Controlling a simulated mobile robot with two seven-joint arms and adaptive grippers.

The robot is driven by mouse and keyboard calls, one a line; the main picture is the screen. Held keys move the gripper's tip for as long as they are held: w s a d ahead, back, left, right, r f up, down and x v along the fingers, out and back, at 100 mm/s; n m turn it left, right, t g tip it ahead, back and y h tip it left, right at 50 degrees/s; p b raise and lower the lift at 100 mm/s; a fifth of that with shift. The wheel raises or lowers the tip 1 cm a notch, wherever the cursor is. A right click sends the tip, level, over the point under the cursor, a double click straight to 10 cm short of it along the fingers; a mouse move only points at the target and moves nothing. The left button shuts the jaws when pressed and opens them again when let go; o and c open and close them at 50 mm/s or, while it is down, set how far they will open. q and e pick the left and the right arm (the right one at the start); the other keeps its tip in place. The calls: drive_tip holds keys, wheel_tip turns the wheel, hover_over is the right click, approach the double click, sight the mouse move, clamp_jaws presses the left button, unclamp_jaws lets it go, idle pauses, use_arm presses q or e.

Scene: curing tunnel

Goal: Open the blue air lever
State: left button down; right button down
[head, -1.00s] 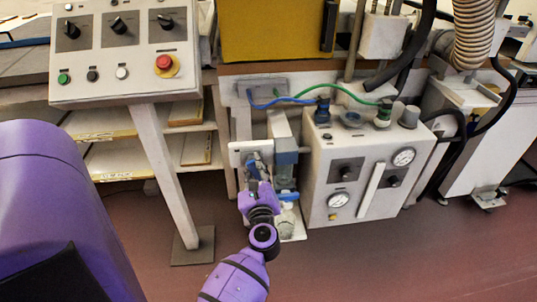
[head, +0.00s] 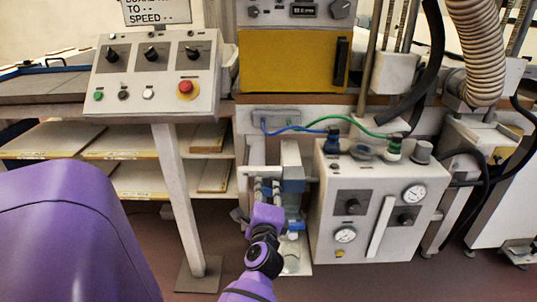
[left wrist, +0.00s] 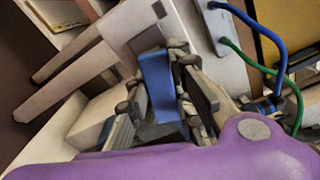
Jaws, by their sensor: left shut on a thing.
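The blue air lever (left wrist: 158,85) shows in the left wrist view as a flat blue bar between the fingers of my left gripper (left wrist: 160,95). My left gripper is shut on it. In the head view, my left gripper (head: 265,190) is at the front of the pale air unit below the wall plate, left of the grey control box. There its fingers and wrist largely hide the lever. My right gripper is in neither view.
The grey control box (head: 378,240) with gauges stands close to the right of my gripper. A slanted button panel (head: 160,75) on a post (head: 180,195) stands to the left. Blue (head: 295,129) and green hoses (head: 355,123) run above the unit.

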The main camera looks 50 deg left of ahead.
use_arm(q)
drive_tip(key=shift+d+r+n, duration=0.1)
drive_tip(key=shift+n, duration=1.1)
drive_tip(key=shift+r+n, duration=0.15)
drive_tip(key=shift+n, duration=0.45)
drive_tip(key=c, duration=1.5)
unclamp_jaws()
drive_tip(key=v, duration=1.2)
